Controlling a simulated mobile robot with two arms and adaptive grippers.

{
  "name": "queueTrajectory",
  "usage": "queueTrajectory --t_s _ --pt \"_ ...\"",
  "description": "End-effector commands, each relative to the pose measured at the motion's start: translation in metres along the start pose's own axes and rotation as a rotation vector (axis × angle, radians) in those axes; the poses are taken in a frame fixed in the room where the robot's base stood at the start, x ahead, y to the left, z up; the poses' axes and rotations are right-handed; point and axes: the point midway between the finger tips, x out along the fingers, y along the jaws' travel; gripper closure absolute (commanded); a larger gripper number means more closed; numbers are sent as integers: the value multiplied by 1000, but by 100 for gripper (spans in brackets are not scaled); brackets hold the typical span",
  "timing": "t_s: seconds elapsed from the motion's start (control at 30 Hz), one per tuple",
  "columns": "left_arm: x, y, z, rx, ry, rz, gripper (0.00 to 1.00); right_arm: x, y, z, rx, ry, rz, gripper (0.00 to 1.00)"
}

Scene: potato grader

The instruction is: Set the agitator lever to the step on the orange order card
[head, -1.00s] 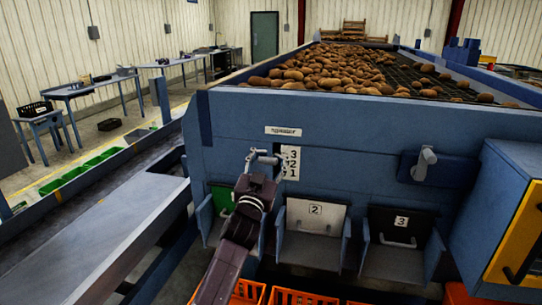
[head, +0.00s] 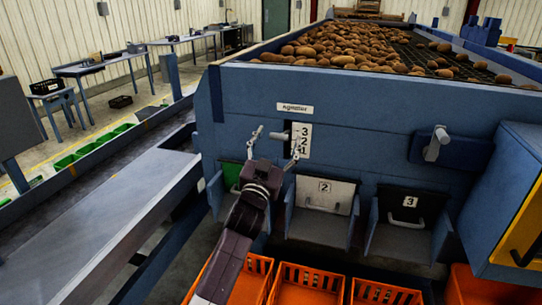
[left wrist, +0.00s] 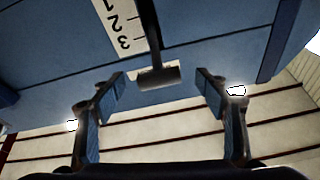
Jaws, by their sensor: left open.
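The agitator lever (head: 279,135) is a short grey handle on the blue front panel of the grader, left of a white scale plate (head: 303,140) marked 3, 2, 1 from top to bottom. My left gripper (head: 277,140) is open, its fingers spread on either side of the lever without gripping it. In the left wrist view the lever's dark bar (left wrist: 155,75) stands between the open fingers (left wrist: 161,82), and the scale plate (left wrist: 118,25) shows upside down. I cannot tell exactly which number the lever points at. No orange order card is visible. My right gripper is not in view.
Chutes numbered 2 (head: 324,190) and 3 (head: 408,203), and a green-flapped one (head: 231,176), sit below the lever. Orange crates (head: 308,282) stand beneath. Another grey handle (head: 436,143) is on the right panel. Potatoes (head: 345,50) lie on top.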

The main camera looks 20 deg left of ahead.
Motion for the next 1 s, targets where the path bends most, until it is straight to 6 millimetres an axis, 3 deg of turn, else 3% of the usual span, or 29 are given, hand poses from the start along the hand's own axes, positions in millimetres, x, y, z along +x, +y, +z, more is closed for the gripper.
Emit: queueTrajectory --t_s 0.2,0.4,0.8,1.0 --pt "-47 0 2 -2 -3 1 32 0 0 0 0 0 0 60" --pt "-74 0 1 -1 -1 0 32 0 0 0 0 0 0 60" --pt "-83 0 0 -1 0 -1 32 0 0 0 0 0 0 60" --pt "-90 4 14 -8 35 15 52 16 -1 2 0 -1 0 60"
